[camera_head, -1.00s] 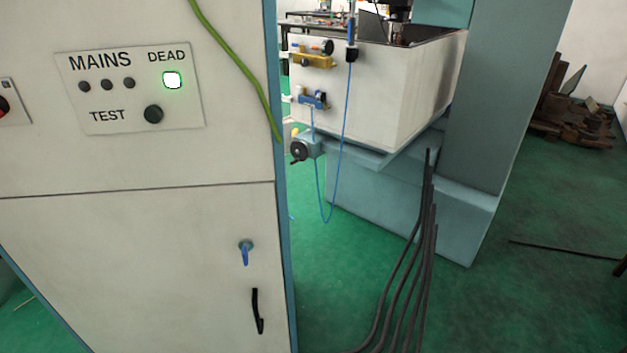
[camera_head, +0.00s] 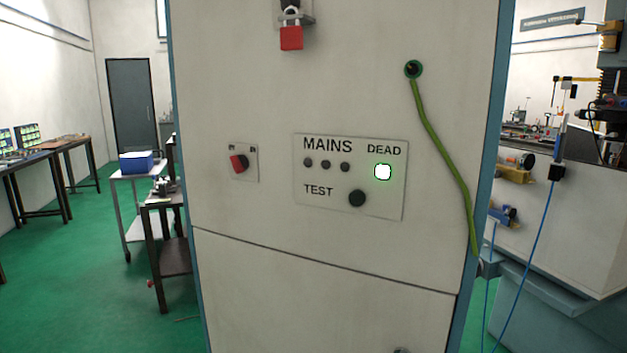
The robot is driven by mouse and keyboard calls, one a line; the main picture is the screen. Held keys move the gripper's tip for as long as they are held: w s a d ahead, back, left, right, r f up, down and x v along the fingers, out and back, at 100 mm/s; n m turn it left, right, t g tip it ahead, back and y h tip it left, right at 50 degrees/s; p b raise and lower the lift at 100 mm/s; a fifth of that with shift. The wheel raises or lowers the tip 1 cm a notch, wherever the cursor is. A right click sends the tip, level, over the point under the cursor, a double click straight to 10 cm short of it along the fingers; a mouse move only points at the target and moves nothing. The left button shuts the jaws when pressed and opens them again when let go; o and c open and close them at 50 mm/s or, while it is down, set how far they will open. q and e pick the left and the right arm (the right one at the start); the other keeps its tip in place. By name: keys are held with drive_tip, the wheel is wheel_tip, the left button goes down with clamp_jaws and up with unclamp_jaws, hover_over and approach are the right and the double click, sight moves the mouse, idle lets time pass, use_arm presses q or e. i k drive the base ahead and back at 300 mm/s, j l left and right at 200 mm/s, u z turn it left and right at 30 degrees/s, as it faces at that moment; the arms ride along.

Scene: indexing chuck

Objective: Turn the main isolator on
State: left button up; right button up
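A pale electrical cabinet (camera_head: 260,270) fills the middle of the head view. A small plate carries a red and black rotary knob (camera_head: 238,163), with labels too small to read. A red padlock (camera_head: 291,37) hangs at the top from a grey fitting (camera_head: 305,18), cut off by the top edge; I cannot tell whether its shackle is closed. A panel (camera_head: 320,205) reads MAINS, DEAD and TEST. Its DEAD lamp (camera_head: 383,172) is lit, its three MAINS lamps (camera_head: 326,164) are dark, and a dark TEST button (camera_head: 357,198) sits below. Neither gripper is in view.
A green cable (camera_head: 437,145) runs from a socket down the cabinet's right edge. A machine (camera_head: 575,240) with blue hoses stands close on the right. A trolley with a blue box (camera_head: 136,161) and workbenches (camera_head: 35,160) stand left, with open green floor (camera_head: 85,270) between.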

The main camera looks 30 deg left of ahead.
sight(240, 163)
drive_tip(key=u, duration=1.4)
